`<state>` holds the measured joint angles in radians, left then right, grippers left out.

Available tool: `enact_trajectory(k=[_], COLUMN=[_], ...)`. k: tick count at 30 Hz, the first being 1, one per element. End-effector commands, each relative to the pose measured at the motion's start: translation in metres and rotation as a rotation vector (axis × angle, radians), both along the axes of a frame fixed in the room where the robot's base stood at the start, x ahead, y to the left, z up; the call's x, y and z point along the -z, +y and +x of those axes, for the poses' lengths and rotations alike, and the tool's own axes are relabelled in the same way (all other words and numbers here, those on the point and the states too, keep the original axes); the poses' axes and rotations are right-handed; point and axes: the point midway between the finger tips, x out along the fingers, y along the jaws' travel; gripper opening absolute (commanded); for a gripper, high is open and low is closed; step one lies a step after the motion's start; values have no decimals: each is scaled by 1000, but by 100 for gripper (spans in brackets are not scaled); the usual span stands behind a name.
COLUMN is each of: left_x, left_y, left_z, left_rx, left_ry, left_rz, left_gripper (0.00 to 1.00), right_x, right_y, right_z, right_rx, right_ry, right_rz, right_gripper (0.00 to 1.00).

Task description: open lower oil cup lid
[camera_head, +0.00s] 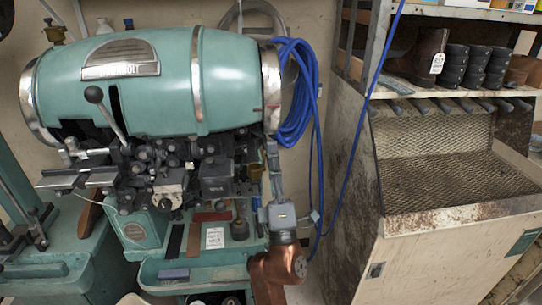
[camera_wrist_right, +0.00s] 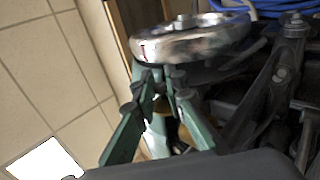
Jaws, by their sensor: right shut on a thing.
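The teal sole stitcher (camera_head: 150,85) fills the left of the head view. My right gripper (camera_head: 271,150) is at the right end of the machine, below its silver rim. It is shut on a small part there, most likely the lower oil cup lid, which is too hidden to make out. A small brass-coloured part (camera_head: 255,172), perhaps the lower oil cup, shows just left of the gripper. In the right wrist view a brass-coloured patch (camera_wrist_right: 186,134) shows behind green parts, mostly hidden. I cannot tell whether the lid is raised. My left gripper is not in view.
A coil of blue hose (camera_head: 298,90) hangs close above and right of my right gripper. A tray (camera_head: 195,272) with small tools is below the machine. A rusty cabinet (camera_head: 440,250) with a mesh shelf stands right. Shoes (camera_head: 418,57) sit on the shelf above.

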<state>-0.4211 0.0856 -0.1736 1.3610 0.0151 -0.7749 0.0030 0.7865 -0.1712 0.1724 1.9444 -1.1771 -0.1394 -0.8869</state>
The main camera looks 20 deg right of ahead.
Motion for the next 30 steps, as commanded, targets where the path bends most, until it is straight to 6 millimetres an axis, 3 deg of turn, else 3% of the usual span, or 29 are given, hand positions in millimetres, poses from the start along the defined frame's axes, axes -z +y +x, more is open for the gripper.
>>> enact_trajectory(k=[12,13,20,30], left_x=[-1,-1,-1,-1], left_y=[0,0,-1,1], left_z=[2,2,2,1], left_rx=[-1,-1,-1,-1], left_ry=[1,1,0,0], left_rz=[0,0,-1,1], left_gripper=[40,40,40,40], right_x=[2,2,1,3], right_y=[0,-1,0,0], right_z=[1,1,0,-2], right_rx=[0,0,1,1], right_ry=[2,2,1,1], right_rz=[4,4,3,4], right_gripper=[0,12,28,28])
